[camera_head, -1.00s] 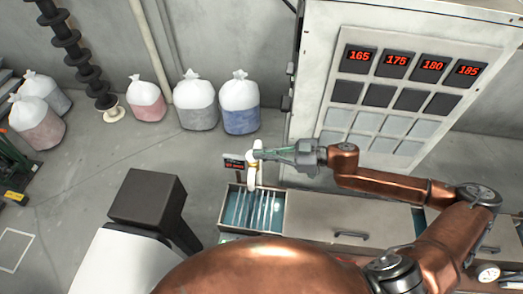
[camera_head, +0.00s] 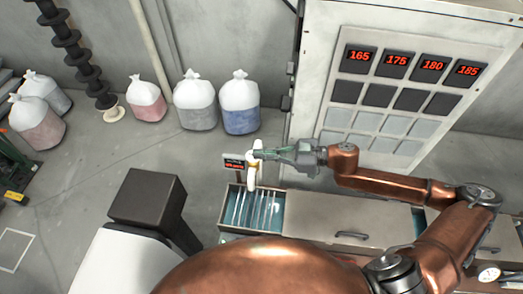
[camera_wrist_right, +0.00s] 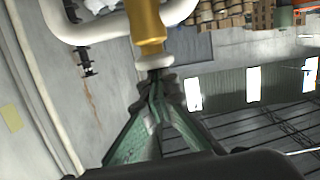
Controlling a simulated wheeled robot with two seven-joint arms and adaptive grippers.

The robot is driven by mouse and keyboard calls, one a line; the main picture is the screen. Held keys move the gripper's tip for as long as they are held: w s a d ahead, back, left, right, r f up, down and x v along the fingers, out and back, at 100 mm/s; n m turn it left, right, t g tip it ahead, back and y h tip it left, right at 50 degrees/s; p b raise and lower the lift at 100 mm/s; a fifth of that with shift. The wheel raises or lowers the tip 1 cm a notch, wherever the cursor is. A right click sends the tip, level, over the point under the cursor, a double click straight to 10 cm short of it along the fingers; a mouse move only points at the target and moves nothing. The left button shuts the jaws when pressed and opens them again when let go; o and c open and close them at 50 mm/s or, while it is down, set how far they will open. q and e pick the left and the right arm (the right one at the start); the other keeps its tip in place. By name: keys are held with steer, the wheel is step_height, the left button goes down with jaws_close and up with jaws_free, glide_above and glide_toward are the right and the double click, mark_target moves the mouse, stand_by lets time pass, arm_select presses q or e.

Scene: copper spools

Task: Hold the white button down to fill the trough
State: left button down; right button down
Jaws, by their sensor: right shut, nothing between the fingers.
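My right gripper (camera_head: 257,153) is shut and empty, its fingertips at the top of a white spout (camera_head: 251,178) over the trough. In the right wrist view the closed fingertips (camera_wrist_right: 156,82) meet, or nearly meet, the white button (camera_wrist_right: 154,62) below a gold collar (camera_wrist_right: 147,25) on a white pipe. I cannot tell how far the button is pressed. The trough (camera_head: 224,208) is an open bin with bluish contents and several upright pale dividers. My left gripper is not in view.
A small sign with red text (camera_head: 234,163) stands left of the spout. A cabinet with red number displays (camera_head: 397,61) rises behind. A drawer unit (camera_head: 330,214) adjoins the trough's right side.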

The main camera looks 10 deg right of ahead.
steer(key=shift+d+f, duration=0.1)
steer(key=shift+f, duration=0.3)
steer(key=s+d+r+p, duration=0.1)
steer(key=s+d+r, duration=0.3)
steer(key=d, duration=0.5)
steer(key=shift+s+r, duration=0.15)
steer(key=shift+r, duration=1.1)
